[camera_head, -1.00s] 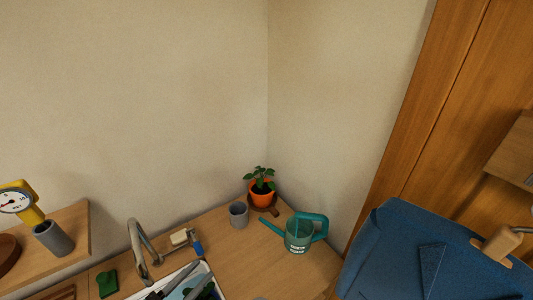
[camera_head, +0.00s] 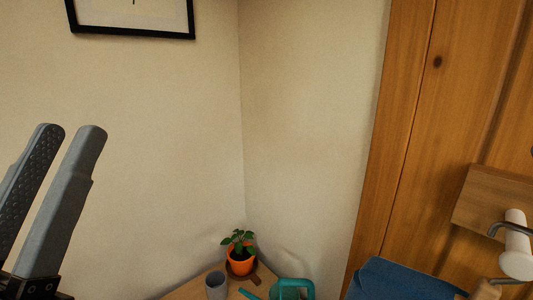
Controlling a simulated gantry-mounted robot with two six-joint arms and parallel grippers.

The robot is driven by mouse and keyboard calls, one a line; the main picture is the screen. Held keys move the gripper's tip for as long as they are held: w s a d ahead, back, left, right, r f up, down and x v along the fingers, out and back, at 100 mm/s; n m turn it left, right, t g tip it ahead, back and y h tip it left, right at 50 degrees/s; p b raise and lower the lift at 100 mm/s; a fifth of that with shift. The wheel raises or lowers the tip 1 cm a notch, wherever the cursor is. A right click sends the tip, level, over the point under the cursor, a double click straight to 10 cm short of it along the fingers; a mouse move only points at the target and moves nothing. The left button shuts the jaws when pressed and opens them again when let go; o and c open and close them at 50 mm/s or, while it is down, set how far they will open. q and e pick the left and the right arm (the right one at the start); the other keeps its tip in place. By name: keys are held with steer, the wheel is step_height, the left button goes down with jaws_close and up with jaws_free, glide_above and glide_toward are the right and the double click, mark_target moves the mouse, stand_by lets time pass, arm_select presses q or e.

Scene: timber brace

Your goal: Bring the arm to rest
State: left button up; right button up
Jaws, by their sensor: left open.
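My left gripper (camera_head: 72,132) is at the left edge of the head view. Its two grey fingers point up and stand apart, with nothing between them. It is in front of the bare wall, clear of the counter and its objects. My right gripper is not in the head view.
On the wooden counter (camera_head: 190,291) at the bottom are a grey cup (camera_head: 216,286), an orange potted plant (camera_head: 241,262) and a teal watering can (camera_head: 292,290). A blue cloth item (camera_head: 400,280) hangs at the wooden door (camera_head: 440,120). A framed picture (camera_head: 133,34) hangs upper left.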

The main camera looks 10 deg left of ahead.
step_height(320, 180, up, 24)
steer(key=p, duration=2.3)
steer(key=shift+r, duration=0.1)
